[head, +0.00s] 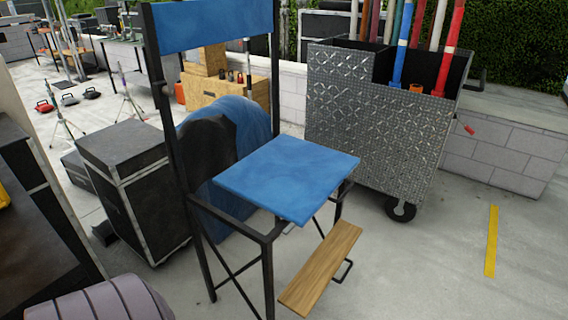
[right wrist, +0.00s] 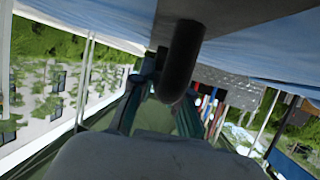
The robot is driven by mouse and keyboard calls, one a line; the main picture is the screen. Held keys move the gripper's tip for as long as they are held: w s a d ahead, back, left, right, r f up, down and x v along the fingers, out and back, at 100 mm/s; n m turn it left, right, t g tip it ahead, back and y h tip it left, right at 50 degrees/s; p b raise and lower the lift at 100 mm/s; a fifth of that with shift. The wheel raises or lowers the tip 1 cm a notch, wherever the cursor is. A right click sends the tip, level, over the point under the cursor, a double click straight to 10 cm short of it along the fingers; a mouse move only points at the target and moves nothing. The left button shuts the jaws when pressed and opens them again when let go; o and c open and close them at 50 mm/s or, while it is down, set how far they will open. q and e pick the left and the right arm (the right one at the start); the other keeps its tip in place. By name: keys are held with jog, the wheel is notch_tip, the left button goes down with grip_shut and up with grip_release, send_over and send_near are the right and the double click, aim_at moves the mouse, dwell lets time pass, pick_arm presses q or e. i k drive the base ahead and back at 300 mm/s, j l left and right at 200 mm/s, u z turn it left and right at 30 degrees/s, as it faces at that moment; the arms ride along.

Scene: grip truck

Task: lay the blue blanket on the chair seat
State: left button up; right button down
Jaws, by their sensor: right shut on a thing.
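The chair has a black frame, a flat blue seat (head: 290,178) and a blue backrest (head: 212,22). The seat looks bare in the head view. Blue cloth, likely the blanket (head: 254,122), drapes in a rounded heap beside a dark shape behind the chair, partly hidden by its frame. My right gripper (right wrist: 160,95) shows only in the right wrist view, its fingers closed around the end of a dark round bar (right wrist: 182,60). Pale blue surfaces (right wrist: 255,45) lie beyond it; whether they are blanket or seat I cannot tell. My left gripper is not in view.
A wooden footrest (head: 322,267) juts from the chair's front. A black case (head: 137,185) stands left of the chair. A wheeled metal cart (head: 380,120) with coloured poles stands behind right. The floor (head: 430,270) at right is clear, with a yellow stripe (head: 491,240).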

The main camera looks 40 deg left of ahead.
aim_at(289, 167)
jog(key=i+u, duration=0.2)
jog(key=u, duration=0.25)
jog(key=i+l+u, duration=0.15)
jog(key=u, duration=0.3)
jog(key=i+l+u, duration=0.1)
jog(key=u, duration=0.35)
jog(key=i+l+u, duration=0.1)
jog(key=l+u, duration=0.5)
jog(key=u, duration=0.3)
jog(key=i+l+u, duration=0.1)
jog(key=l+u, duration=0.2)
jog(key=u, duration=0.15)
jog(key=l+u, duration=0.25)
jog(key=u, duration=0.2)
